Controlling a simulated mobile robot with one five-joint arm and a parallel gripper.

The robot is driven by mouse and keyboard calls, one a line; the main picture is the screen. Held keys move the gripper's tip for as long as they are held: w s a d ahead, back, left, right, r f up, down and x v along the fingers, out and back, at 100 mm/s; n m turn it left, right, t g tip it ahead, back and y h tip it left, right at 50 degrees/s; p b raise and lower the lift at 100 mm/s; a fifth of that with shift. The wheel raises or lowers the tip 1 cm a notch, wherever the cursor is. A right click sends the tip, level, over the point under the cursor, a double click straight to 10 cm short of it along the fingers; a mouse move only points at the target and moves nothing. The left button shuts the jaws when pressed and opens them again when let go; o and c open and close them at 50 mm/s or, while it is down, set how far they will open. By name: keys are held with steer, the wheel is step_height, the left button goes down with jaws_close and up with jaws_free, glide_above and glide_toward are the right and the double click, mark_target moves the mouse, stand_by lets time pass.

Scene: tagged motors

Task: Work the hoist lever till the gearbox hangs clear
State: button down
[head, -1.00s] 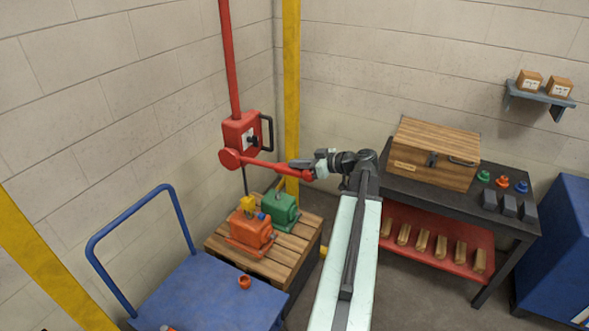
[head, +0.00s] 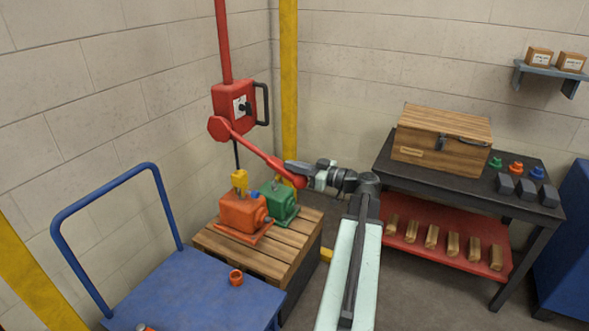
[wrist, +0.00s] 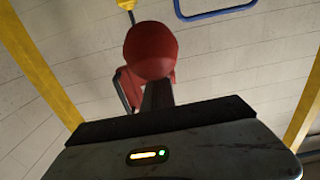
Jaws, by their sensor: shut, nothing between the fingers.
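The red hoist (head: 234,104) is mounted on a red post by the corner. Its red lever (head: 255,152) slopes down to the right, ending in a round red knob (head: 299,181). My gripper (head: 295,168) is shut and empty, at the knob and apparently against its upper side. In the wrist view the knob (wrist: 150,50) sits just beyond the dark fingers (wrist: 157,95). An orange gearbox (head: 240,212) hangs from or sits under a yellow hook block (head: 239,181) on the hoist line. I cannot tell whether its base is clear of the wooden pallet (head: 215,240).
A green unit (head: 279,203) stands close behind the orange gearbox on the pallet. A blue trolley (head: 190,290) is in front, with an orange ring on it. A dark workbench (head: 385,172) with a wooden chest (head: 440,140) stands at right. Yellow posts flank the corner.

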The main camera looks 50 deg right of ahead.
steer(key=shift+a+f, duration=0.2)
steer(key=shift+f, duration=0.5)
steer(key=r+p, duration=0.2)
steer(key=s+r+p, duration=0.1)
steer(key=r+p, duration=0.1)
steer(key=r, duration=0.1)
steer(key=shift+d, duration=0.1)
steer(key=f+b+v, duration=0.1)
steer(key=v, duration=0.9)
steer(key=shift+s+d+f+b, duration=0.15)
steer(key=shift+s+f+b, duration=0.15)
steer(key=shift+f+b, duration=0.1)
